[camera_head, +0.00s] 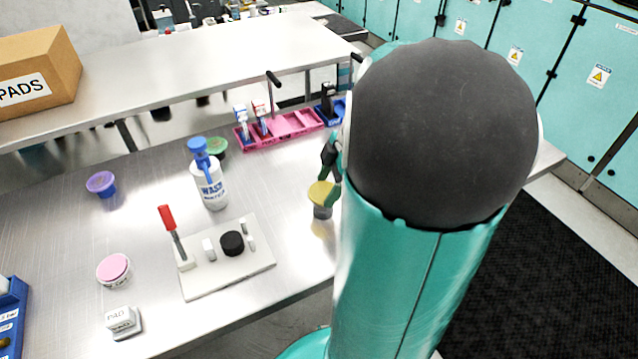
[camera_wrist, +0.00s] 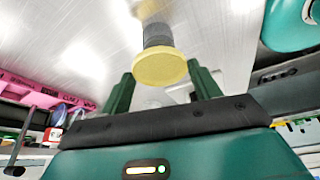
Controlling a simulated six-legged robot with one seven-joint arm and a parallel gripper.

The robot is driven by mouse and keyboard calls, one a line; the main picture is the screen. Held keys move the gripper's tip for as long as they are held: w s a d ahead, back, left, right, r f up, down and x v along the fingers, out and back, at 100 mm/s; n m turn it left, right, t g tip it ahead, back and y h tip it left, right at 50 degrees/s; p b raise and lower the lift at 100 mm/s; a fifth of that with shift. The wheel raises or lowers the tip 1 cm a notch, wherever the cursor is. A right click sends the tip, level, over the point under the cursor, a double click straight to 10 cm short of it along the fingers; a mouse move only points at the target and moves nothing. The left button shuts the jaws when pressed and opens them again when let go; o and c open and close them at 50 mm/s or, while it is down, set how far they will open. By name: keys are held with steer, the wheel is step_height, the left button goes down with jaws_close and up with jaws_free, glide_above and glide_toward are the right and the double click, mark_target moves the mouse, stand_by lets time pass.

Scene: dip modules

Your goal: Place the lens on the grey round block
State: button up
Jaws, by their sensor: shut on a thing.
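The lens appears to be the yellow disc (camera_head: 321,192), at the right part of the metal table in the head view. It also shows between my fingers in the wrist view (camera_wrist: 159,69). The grey round block (camera_head: 322,212) stands upright directly under it, and shows behind the disc in the wrist view (camera_wrist: 157,36). The disc looks level on top of the block; I cannot tell whether a small gap is left. My gripper (camera_head: 329,184) is shut on the disc, with one green finger on each side. My arm hides the table to the right.
A white board with a red-handled clamp (camera_head: 225,262) lies left of the block. A pink rack (camera_head: 290,124) is behind. Table around the block is clear.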

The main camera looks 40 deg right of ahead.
steer(key=shift+f, duration=1.25)
steer(key=shift+a, duration=0.1)
steer(key=shift+f, duration=0.15)
steer(key=o, duration=0.9)
steer(key=shift+o, duration=0.2)
steer(key=v, duration=1.2)
steer(key=s+a+r+m+t+h, duration=0.1)
steer(key=a+m, duration=0.4)
steer(key=a, duration=0.8)
steer(key=a+r+m+t+h, duration=0.1)
steer(key=a+m, duration=0.5)
steer(key=a, duration=0.8)
steer(key=shift+s+a+t+h, duration=0.2)
steer(key=shift+s+t+h, duration=0.15)
steer(key=shift+t+h, duration=0.35)
